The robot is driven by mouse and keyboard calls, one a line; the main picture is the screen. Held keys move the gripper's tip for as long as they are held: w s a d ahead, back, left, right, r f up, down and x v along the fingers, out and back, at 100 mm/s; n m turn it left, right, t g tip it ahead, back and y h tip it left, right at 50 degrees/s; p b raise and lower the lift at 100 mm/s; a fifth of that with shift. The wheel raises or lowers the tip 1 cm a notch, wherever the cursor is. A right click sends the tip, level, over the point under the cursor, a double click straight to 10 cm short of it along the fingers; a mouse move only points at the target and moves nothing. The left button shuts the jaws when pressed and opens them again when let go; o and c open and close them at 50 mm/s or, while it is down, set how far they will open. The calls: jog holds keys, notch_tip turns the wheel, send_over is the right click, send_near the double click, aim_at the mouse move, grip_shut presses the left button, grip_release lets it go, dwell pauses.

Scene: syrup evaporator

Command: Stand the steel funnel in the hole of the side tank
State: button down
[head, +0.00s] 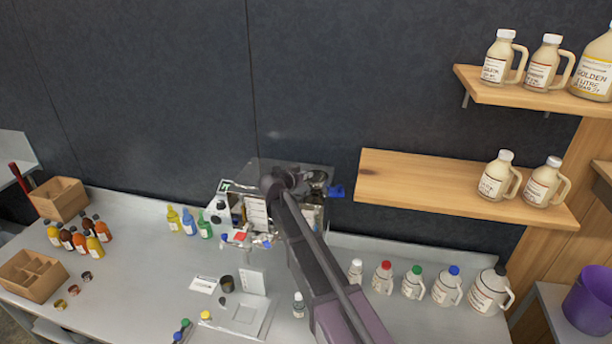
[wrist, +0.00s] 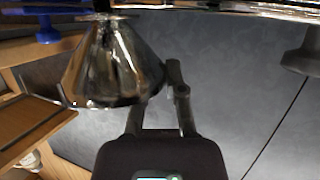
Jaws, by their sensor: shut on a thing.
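The steel funnel (wrist: 115,68) is a shiny cone in the upper left of the wrist view, its wide rim toward the bottom of that picture. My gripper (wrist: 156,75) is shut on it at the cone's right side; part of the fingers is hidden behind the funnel. Shiny metal runs along the top edge of the wrist view.
A blue valve (head: 336,191) sticks out at the evaporator's right; a blue part also shows in the wrist view (wrist: 47,22). A wooden shelf (head: 400,175) is close on the right. Small coloured bottles (head: 188,222) stand left, and jugs (head: 412,284) stand on the bench right.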

jog(key=shift+f, duration=0.2)
dwell(0.5)
jog(key=c, duration=0.6)
grip_release()
jog(key=shift+c, duration=0.2)
jog(key=o, duration=0.5)
jog(key=shift+r, duration=0.1)
jog(key=shift+r+p, duration=3.4)
